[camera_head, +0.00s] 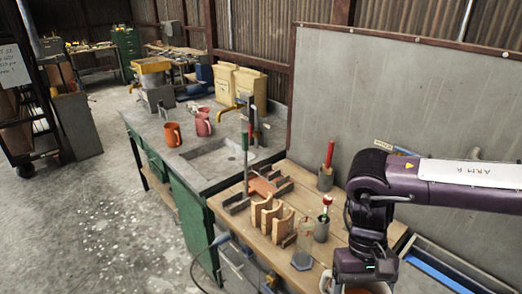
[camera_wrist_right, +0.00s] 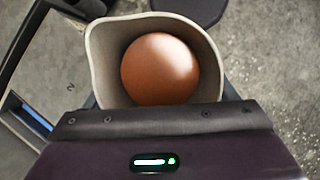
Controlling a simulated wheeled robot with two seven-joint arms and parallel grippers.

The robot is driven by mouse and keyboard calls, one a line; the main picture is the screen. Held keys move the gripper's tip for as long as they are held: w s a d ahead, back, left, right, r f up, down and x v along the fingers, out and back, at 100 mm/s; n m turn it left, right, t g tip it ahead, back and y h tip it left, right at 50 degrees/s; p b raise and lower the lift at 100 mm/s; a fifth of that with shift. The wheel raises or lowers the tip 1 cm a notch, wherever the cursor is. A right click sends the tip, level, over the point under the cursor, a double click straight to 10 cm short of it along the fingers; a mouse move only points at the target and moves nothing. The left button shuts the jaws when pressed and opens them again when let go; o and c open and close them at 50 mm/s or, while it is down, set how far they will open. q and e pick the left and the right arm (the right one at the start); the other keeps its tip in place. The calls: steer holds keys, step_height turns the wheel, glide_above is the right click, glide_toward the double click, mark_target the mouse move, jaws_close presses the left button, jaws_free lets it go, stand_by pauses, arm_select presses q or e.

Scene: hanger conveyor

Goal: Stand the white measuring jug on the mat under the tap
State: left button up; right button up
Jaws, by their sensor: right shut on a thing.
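In the right wrist view, the off-white jug (camera_wrist_right: 103,62) has its open mouth and spout facing the camera, and a round orange-brown ball is inside. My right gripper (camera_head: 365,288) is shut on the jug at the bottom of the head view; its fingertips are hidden. A pale rim, probably the jug's (camera_head: 326,284), shows beside it at the lower edge. A tap (camera_head: 255,112) seems to stand at the back of the sink, but its shape is unclear. I cannot make out the mat for certain; a flat reddish patch (camera_head: 264,187) lies on the wooden bench. My left gripper is not in view.
A grey panel (camera_head: 400,95) rises behind.

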step_height(320, 180, down, 10)
steer(key=b, duration=0.9)
steer(key=shift+a, duration=0.1)
steer(key=shift+a+r, duration=0.1)
